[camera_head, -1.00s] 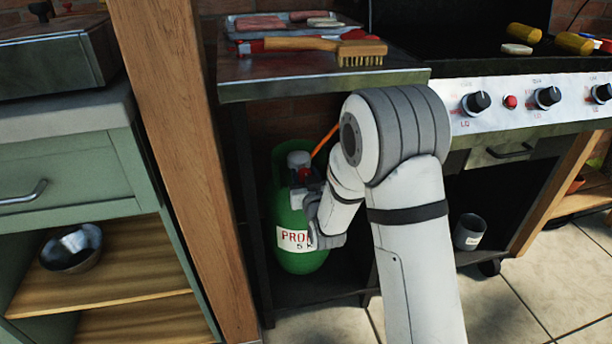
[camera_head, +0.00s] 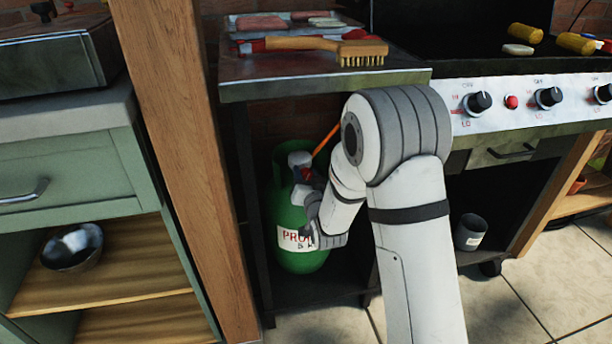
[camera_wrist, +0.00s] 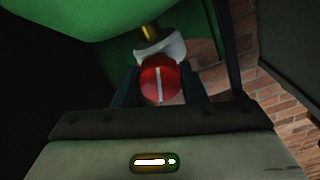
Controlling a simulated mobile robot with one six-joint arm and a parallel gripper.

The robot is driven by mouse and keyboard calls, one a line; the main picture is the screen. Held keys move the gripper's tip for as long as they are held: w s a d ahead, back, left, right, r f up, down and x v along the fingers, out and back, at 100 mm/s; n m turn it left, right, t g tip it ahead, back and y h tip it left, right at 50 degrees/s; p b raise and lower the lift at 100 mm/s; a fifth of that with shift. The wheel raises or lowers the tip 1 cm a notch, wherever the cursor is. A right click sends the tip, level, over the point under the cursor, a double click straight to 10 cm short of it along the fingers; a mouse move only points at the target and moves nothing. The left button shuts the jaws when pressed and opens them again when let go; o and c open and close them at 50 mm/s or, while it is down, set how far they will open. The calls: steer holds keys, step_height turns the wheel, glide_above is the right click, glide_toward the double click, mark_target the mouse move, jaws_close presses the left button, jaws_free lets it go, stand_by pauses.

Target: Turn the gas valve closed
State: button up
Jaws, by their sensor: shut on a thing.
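The gas valve is a round red knob (camera_wrist: 160,85) with a white line across its face. In the wrist view the line runs nearly upright. The knob sits between the two dark fingers of my gripper (camera_wrist: 160,92), which is shut on it. The knob also shows small in the head view (camera_head: 306,174), partly covered by my gripper (camera_head: 298,178). The green gas bottle (camera_head: 289,250) stands upright under the grill's side shelf. My arm hides part of its right side.
The side shelf (camera_head: 235,90) is above the bottle and holds a brush (camera_head: 362,50). A wooden post (camera_head: 185,150) stands close on the left. The grill's knob panel (camera_head: 520,103) is at the right. A grey cup (camera_head: 470,232) stands on the lower shelf.

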steer(key=m, duration=0.7)
steer(key=shift+d+f, duration=0.1)
steer(key=shift+d, duration=0.05)
steer(key=m, duration=0.6)
steer(key=shift+f+m, duration=0.15)
steer(key=shift+m, duration=0.15)
steer(key=o, duration=1)
steer(key=shift+c, duration=0.2)
steer(key=p+v, duration=0.2)
steer(key=v, duration=0.5)
steer(key=shift+s, duration=0.4)
steer(key=shift+d, duration=0.15)
